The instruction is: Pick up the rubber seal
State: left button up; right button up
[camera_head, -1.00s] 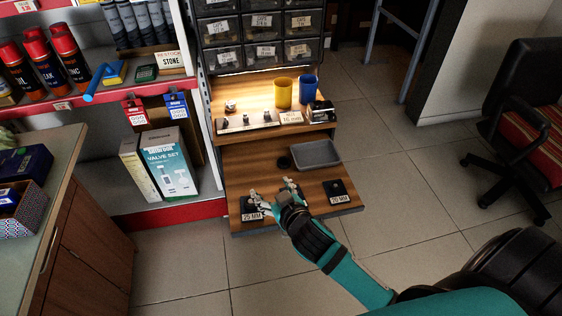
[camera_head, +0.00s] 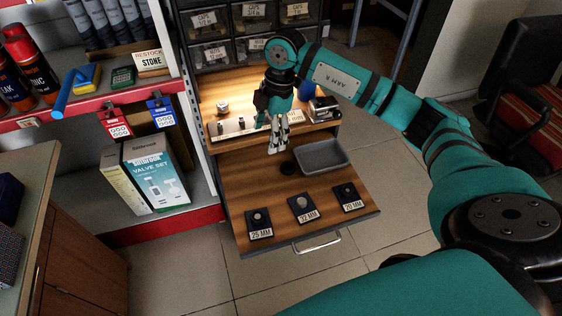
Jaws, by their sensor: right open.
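A small black round piece, which looks like the rubber seal (camera_head: 287,168), lies on the pulled-out wooden drawer board (camera_head: 257,188), left of the grey tray (camera_head: 313,171). My right gripper (camera_head: 277,148) points down just above and slightly left of the black piece in the picture. Its pale fingers are open and nothing shows between them. I cannot tell its exact height, but it looks apart from the piece. My left gripper is not in view.
Three black pads, marked 25 MM (camera_head: 259,222), 32 MM (camera_head: 303,209) and 20 MM (camera_head: 347,197), lie along the front, each with a small round part. A shelf holds a valve set box (camera_head: 153,178). A blue cup (camera_head: 306,95) stands behind my arm.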

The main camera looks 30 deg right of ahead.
jog(key=d+r+m+h, duration=0.1)
jog(key=d+m+h, duration=0.1)
jog(key=d, duration=0.3)
jog(key=b, duration=0.1)
send_over(286, 170)
notch_tip(286, 170, down, 10)
jog(key=shift+w+f, duration=0.1)
jog(key=shift+f, duration=0.1)
jog(key=f+b, duration=0.1)
jog(key=f, duration=0.4)
jog(key=shift+s+f, duration=0.2)
jog(key=shift+f, duration=0.45)
jog(key=c, duration=0.9)
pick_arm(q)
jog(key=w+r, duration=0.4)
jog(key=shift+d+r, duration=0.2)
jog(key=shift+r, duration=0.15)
pick_arm(e)
jog(key=shift+r, duration=0.1)
